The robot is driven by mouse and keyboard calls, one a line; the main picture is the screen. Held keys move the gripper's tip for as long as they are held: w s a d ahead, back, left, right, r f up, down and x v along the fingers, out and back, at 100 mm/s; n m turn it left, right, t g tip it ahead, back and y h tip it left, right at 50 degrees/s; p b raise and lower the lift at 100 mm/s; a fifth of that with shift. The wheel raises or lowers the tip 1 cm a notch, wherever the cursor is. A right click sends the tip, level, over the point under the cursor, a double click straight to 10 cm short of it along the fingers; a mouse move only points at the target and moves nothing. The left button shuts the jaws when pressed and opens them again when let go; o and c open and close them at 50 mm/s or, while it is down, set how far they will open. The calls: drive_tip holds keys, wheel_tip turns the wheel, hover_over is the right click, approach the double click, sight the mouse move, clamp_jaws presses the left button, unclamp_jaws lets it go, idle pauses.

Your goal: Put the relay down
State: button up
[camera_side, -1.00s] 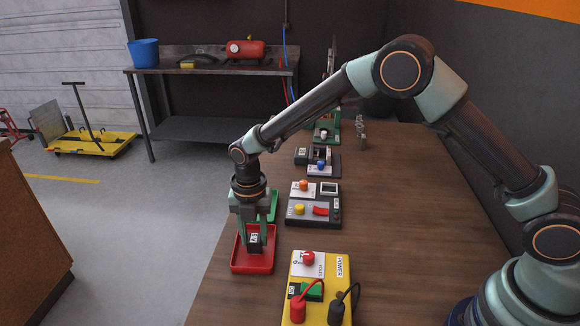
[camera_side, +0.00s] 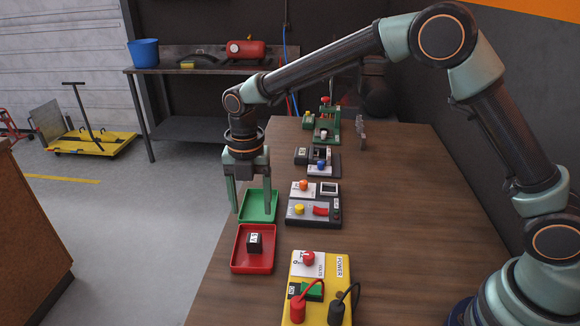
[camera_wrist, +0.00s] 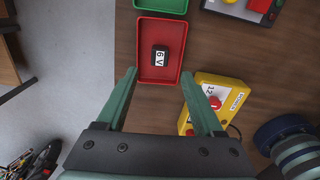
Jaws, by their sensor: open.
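The relay (camera_side: 255,243) is a small black block with a white label. It lies in the red tray (camera_side: 238,262), and its label reads "6 V" in the wrist view (camera_wrist: 160,58). My gripper (camera_side: 251,208) is open and empty. In the side view it is raised, with its fingers spread in front of the green tray (camera_side: 262,206). In the wrist view my gripper (camera_wrist: 160,72) has its two fingertips wide apart near the lower end of the red tray (camera_wrist: 148,78), clear of the relay.
A yellow power box (camera_side: 336,272) with red and black leads stands right of the red tray. A grey panel (camera_side: 314,212) with a yellow knob and red switch sits behind it. More devices stand farther back. The table's right side is bare wood.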

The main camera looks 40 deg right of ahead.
drive_tip(key=s+d+r+m+t, duration=0.1)
drive_tip(key=s+d+r+m, duration=0.35)
drive_tip(key=r+m, duration=0.25)
drive_tip(key=s+d+r+m+t, duration=0.2)
drive_tip(key=s+d+r+m, duration=0.1)
drive_tip(key=d+r+m, duration=0.35)
drive_tip(key=s+d+m+t, duration=0.2)
drive_tip(key=s+d+m, duration=0.5)
drive_tip(key=s+m, duration=0.3)
drive_tip(key=shift+d+m+t, duration=0.2)
drive_tip(key=shift+m+t, duration=0.1)
drive_tip(key=shift+m, duration=1.95)
drive_tip(key=shift+r, duration=0.15)
